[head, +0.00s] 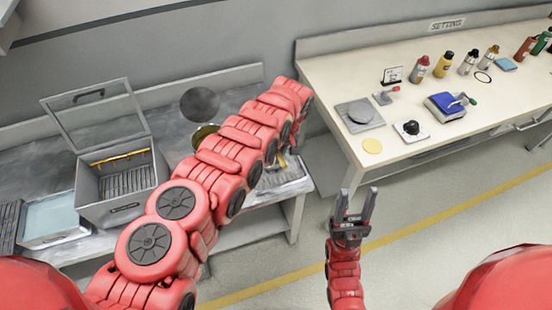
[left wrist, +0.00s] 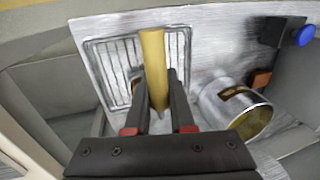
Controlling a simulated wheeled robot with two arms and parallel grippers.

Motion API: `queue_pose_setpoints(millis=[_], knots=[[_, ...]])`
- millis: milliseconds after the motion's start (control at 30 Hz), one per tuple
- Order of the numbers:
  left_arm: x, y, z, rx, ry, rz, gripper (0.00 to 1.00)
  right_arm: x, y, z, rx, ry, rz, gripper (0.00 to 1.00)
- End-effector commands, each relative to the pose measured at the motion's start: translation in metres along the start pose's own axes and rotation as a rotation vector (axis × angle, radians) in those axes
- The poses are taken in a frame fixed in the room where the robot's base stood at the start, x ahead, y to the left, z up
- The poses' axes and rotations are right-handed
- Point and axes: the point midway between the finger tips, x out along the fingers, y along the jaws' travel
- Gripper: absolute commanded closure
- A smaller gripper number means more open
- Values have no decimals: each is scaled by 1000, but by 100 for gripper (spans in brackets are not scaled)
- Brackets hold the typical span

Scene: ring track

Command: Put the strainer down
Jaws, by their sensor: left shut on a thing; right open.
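In the left wrist view my left gripper (left wrist: 158,100) is shut on a tan, rod-like handle (left wrist: 152,58), which I take to be the strainer's. The rest of the strainer is hidden or cannot be made out. The handle stands in front of a ridged metal drain rack (left wrist: 112,62); whether it touches the rack cannot be told. In the head view my red left arm covers most of this gripper, above the rack (head: 288,178) at the bench's right end. My right gripper (head: 357,193) is open and empty over the floor, right of the bench.
An open-lidded grey box (head: 115,190) and a blue-topped tray (head: 52,218) are at left on the metal bench. The pale table (head: 330,85) holds bottles and small devices.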

Motion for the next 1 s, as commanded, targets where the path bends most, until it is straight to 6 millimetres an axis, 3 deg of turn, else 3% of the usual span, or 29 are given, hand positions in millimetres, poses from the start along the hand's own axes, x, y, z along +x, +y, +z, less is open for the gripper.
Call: queue_pose_setpoints(millis=[100,133,267,667,833,1000], knots=[[0,0,-1,-1,3,1,100,-1,0,0,0,0,0,48],[0,0,-1,-1,2,1,73,0,0,0,0,0,0,48],[0,0,-1,-1,2,1,50,0,0,0,0,0,0,48],[-6,1,-2,-1,4,3,48,-1,0,0,0,0,0,48],[-28,0,-2,-2,3,1,48,-5,0,1,0,0,0,48],[-64,1,-3,-2,10,5,48,-16,-1,3,0,0,0,48]])
